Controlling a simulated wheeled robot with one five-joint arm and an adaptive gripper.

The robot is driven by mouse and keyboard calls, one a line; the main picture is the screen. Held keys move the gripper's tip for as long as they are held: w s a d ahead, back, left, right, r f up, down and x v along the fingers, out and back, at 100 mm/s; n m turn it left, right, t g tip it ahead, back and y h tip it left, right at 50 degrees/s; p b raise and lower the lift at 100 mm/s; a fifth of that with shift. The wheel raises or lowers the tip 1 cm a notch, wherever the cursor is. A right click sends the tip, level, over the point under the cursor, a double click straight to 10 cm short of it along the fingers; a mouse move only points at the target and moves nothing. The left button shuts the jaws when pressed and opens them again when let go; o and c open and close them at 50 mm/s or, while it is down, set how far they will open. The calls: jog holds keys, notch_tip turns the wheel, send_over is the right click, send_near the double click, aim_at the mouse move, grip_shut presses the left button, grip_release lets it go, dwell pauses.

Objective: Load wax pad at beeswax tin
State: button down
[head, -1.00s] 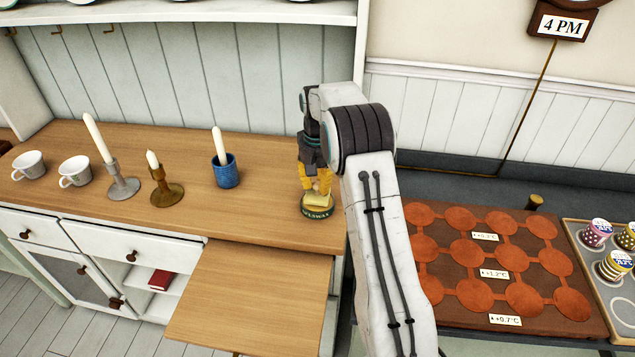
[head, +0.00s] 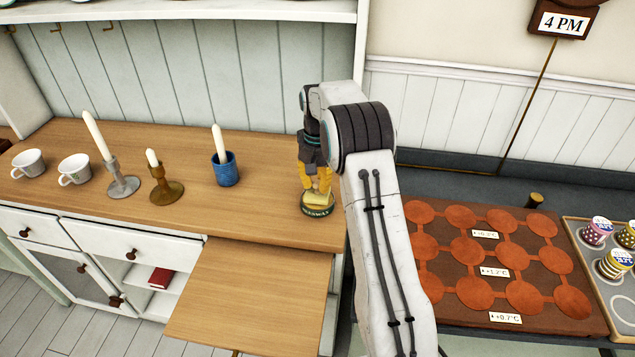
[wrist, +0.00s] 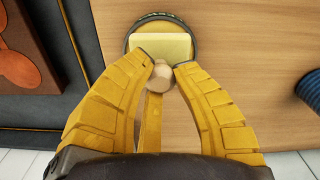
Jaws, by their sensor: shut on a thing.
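The beeswax tin (head: 317,211) is a round, dark, labelled tin standing on the wooden counter near its right end. A pale yellow block shows over it, and in the wrist view this block (wrist: 160,46) lies within the tin's round rim (wrist: 133,27). My gripper (head: 318,190) points down just above the tin. In the wrist view its yellow fingers (wrist: 163,72) are shut on a wooden knob with a narrow strip below it, which I take for the wax pad's handle (wrist: 159,80). Whether the pale block is the pad or the tin's wax I cannot tell.
A blue cup with a candle (head: 225,170) stands left of the tin. Two candlesticks (head: 122,184) and two white cups (head: 74,170) stand further left. A pulled-out board (head: 250,300) juts below the counter. A brown mat with orange discs (head: 500,265) lies on the right.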

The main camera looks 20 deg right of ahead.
aim_at(318, 182)
jog(key=shift+f, duration=0.5)
dwell(1.4)
jog(key=shift+r, duration=0.15)
jog(key=shift+r+p, duration=2.95)
jog(key=shift+r, duration=0.5)
jog(key=shift+f, duration=0.1)
